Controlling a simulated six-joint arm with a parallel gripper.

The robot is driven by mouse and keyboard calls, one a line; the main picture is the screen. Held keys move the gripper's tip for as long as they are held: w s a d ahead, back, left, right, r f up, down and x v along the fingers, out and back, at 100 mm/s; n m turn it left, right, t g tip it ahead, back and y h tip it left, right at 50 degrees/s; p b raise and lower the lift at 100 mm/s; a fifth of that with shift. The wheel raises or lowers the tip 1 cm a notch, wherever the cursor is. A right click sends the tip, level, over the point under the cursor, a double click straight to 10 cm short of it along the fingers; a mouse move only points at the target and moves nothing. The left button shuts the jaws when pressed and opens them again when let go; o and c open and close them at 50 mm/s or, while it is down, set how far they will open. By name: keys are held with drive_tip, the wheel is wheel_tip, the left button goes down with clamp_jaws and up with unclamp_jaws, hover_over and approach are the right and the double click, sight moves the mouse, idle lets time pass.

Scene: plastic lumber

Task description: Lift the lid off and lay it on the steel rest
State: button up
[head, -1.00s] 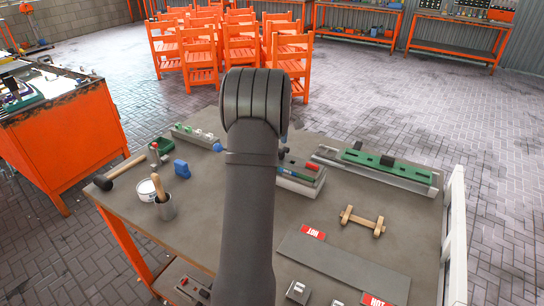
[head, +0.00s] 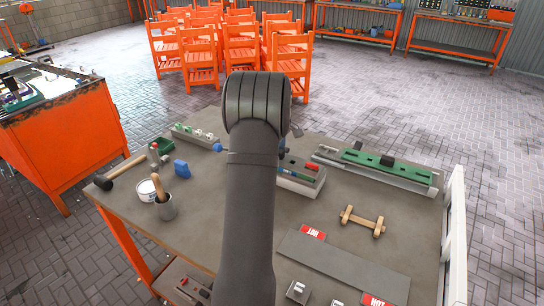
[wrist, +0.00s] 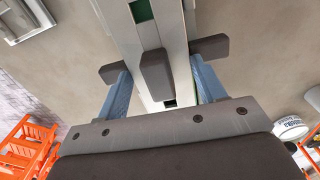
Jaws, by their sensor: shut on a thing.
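My gripper (wrist: 165,62) is shut on the lid, with a blue finger and dark pad on each side of it. The lid looks like a long pale grey strip (wrist: 122,22) in the wrist view, with a dark block (wrist: 157,75) between the fingers and green patches showing at its openings. Exact finger contact is unclear. In the head view my arm hides the gripper and much of the grey mould (head: 302,184) on the bench. A flat grey steel plate (head: 340,268) with red labels, probably the steel rest, lies at front right.
A wooden double-ended piece (head: 362,220) lies on the bench, before a long green-and-grey mould (head: 388,166). A white rail (head: 456,235) edges the right side.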

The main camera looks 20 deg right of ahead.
drive_tip(key=shift+r, duration=2.75)
drive_tip(key=s+d, duration=0.1)
drive_tip(key=s, duration=0.1)
drive_tip(key=s+d, duration=0.2)
drive_tip(key=s, duration=0.1)
drive_tip(key=s+d, duration=0.2)
drive_tip(key=s, duration=0.1)
drive_tip(key=s+f, duration=0.2)
drive_tip(key=s, duration=1.4)
drive_tip(key=s+f, duration=0.2)
drive_tip(key=s, duration=1.4)
drive_tip(key=shift+d, duration=0.45)
drive_tip(key=shift+f, duration=0.15)
drive_tip(key=shift+f, duration=3.35)
